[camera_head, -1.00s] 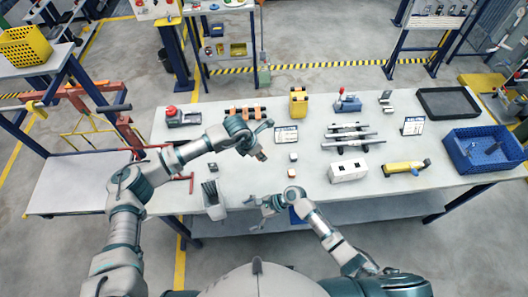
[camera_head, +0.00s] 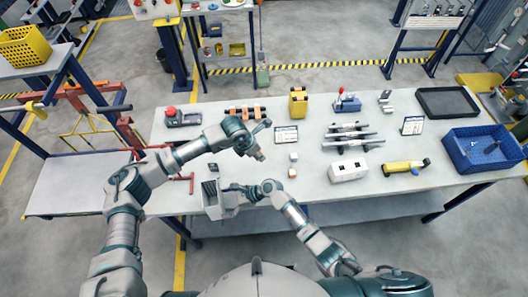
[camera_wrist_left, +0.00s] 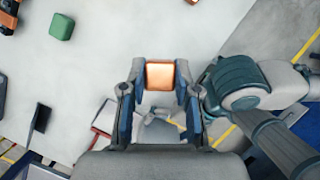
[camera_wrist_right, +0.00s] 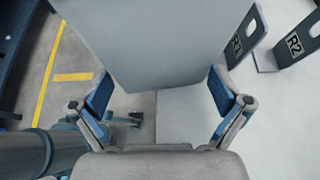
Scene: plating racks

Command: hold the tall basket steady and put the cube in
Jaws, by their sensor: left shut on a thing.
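The orange cube (camera_wrist_left: 160,75) is between the fingertips of my left gripper (camera_wrist_left: 160,88), which is shut on it. In the head view my left gripper (camera_head: 255,152) holds the cube (camera_head: 261,157) above the table, up and to the right of the tall basket. The tall light-grey basket (camera_head: 213,209) stands near the table's front edge, its open top showing a dark interior. My right gripper (camera_head: 238,196) is at the basket's right side. In the right wrist view its fingers (camera_wrist_right: 161,92) are spread wide, with the basket's grey wall (camera_wrist_right: 160,40) between and beyond them. Contact is unclear.
A green block (camera_wrist_left: 61,26) lies on the table. Two small pale blocks (camera_head: 292,172) sit right of the basket. A white box (camera_head: 348,172), a yellow tool (camera_head: 405,167) and a blue bin (camera_head: 455,157) stand farther right. Labelled grey plates (camera_wrist_right: 295,43) show beside the basket.

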